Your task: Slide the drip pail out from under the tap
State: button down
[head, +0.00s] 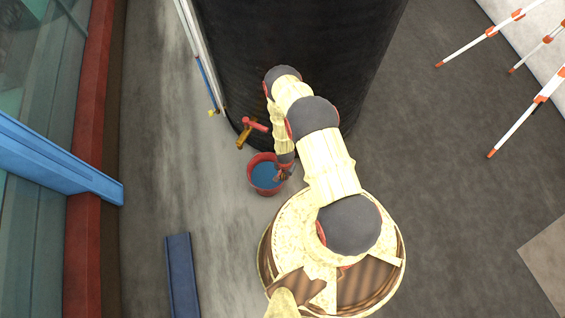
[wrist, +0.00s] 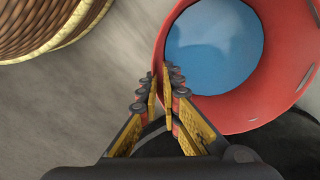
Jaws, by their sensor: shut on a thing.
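The red drip pail (head: 262,190) stands upright on the floor at the foot of the black tank, with blue liquid inside. The brass tap with its red handle (head: 243,137) sticks out of the tank just above and left of the pail in the head view. My gripper (head: 286,174) is at the pail's right side. In the wrist view my gripper (wrist: 161,80) has its fingers closed on the near left rim of the pail (wrist: 287,85). The tap is not in the wrist view.
The black tank (head: 290,50) rises right behind the pail. A blue bar (head: 181,275) lies on the floor at lower left, and a red-based glass wall (head: 88,150) runs along the left. White-and-orange tripod legs (head: 480,42) stand at upper right. The floor left of the pail is clear.

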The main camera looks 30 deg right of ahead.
jog(key=shift+s+d, duration=0.3)
jog(key=shift+s, duration=0.35)
jog(key=shift+s+d, duration=0.25)
jog(key=shift+s, duration=0.35)
jog(key=s+d, duration=0.8)
jog(key=s, duration=0.4)
jog(key=shift+s+d+p, duration=0.2)
jog(key=shift+d+p, duration=0.05)
jog(key=shift+p, duration=0.1)
dwell(2.4)
jog(key=shift+s, duration=0.15)
jog(key=c, duration=2.3)
grip_release()
jog(key=o, duration=0.4)
jog(key=shift+w+d, duration=0.1)
jog(key=shift+w, duration=0.15)
